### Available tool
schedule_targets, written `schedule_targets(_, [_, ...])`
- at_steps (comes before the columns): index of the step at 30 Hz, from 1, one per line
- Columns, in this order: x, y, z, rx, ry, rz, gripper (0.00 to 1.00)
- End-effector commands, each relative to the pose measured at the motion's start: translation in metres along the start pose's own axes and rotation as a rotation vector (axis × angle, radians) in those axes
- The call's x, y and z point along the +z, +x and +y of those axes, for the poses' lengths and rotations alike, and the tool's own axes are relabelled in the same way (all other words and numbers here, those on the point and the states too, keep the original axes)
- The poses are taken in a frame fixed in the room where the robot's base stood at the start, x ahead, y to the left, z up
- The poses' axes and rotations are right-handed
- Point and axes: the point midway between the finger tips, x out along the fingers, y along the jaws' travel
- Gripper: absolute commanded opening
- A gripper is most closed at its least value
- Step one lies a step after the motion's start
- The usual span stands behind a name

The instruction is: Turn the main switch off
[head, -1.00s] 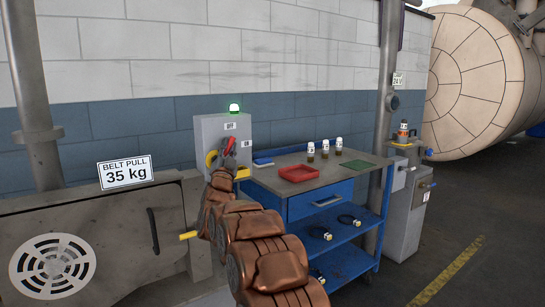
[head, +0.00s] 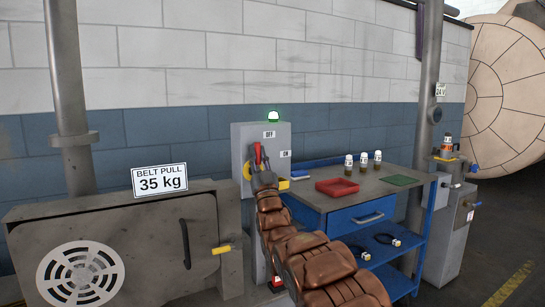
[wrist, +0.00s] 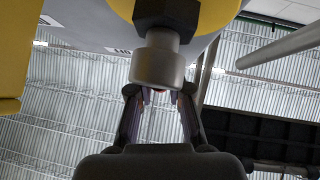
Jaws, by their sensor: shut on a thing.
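The main switch is a grey wall box (head: 240,139) with an OFF label at its top and an ON label at its right. Its red handle (head: 257,153) stands about upright in the head view, in front of a yellow plate. My gripper (head: 258,166) is at the handle and shut on it; the fingers partly hide it. In the wrist view my gripper (wrist: 160,98) has its fingers just below a grey hub (wrist: 158,62) with a black nut on the yellow plate (wrist: 120,6). What lies between the fingertips is mostly hidden there.
A green lamp (head: 273,116) glows on top of the box. A blue workbench (head: 350,217) with a red tray (head: 337,187) and several small bottles stands close at right. A grey machine housing (head: 120,225) with a yellow-ended lever (head: 222,250) stands at left.

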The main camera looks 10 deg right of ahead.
Motion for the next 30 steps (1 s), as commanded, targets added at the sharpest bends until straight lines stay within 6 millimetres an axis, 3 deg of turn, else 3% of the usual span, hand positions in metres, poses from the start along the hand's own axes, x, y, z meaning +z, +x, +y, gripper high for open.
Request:
schedule_targets(12, [-0.0011, 0.0005, -0.0061, -0.013, -0.004, 0.004, 0.0])
schedule_targets(13, [-0.001, 0.0004, -0.0061, -0.013, -0.003, 0.004, 0.2])
schedule_targets(16, [-0.0009, 0.0003, -0.0054, -0.011, -0.004, 0.004, 0.3])
schedule_targets(30, [0.0005, -0.0082, -0.0026, -0.007, -0.004, -0.001, 0.3])
